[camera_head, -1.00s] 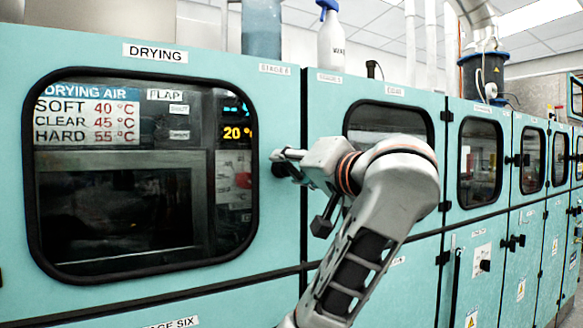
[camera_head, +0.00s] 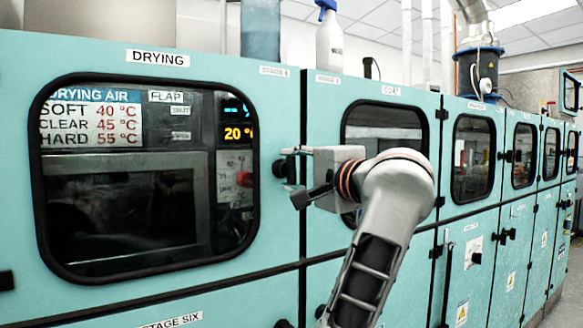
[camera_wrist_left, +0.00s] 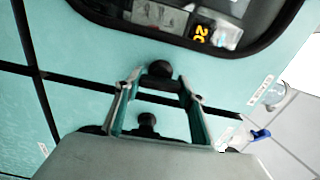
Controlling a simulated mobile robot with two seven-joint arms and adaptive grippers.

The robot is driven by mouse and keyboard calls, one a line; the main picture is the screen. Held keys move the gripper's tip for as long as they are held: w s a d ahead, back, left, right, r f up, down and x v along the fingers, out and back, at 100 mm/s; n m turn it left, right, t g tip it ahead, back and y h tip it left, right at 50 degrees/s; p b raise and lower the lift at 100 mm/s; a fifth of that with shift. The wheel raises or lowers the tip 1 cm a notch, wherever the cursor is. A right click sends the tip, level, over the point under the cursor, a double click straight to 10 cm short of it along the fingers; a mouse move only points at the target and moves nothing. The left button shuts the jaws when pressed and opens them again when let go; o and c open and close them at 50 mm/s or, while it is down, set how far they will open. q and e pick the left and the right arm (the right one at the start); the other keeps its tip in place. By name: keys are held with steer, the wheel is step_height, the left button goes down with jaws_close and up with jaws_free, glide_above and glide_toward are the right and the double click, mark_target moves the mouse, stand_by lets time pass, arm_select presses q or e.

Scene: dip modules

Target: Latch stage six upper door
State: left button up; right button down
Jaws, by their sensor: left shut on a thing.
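The stage six upper door (camera_head: 275,110) is the large teal panel labelled DRYING, with a black-framed window. It looks flush with the cabinet front. Its black latch knob (camera_head: 279,168) sits at the right edge of the door, beside the seam. My left gripper (camera_head: 289,174) is at this knob, one finger above and one below it. In the left wrist view the round black knob (camera_wrist_left: 160,70) lies between the fingertips, and the gripper is shut on it. Whether the latch is engaged cannot be told. My right gripper is not in view.
The neighbouring door (camera_head: 390,100) with its own window stands to the right, partly behind my left arm. More teal doors with black latches (camera_head: 503,236) run to the right. A second black knob (camera_wrist_left: 148,119) shows in the left wrist view. A spray bottle (camera_head: 329,42) stands on top.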

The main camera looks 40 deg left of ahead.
arm_select(q)
steer(key=shift+m, duration=0.3)
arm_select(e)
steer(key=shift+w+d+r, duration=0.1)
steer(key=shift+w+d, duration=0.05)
arm_select(q)
steer(key=o, duration=1.1)
steer(key=v, duration=0.7)
steer(key=shift+d, duration=0.3)
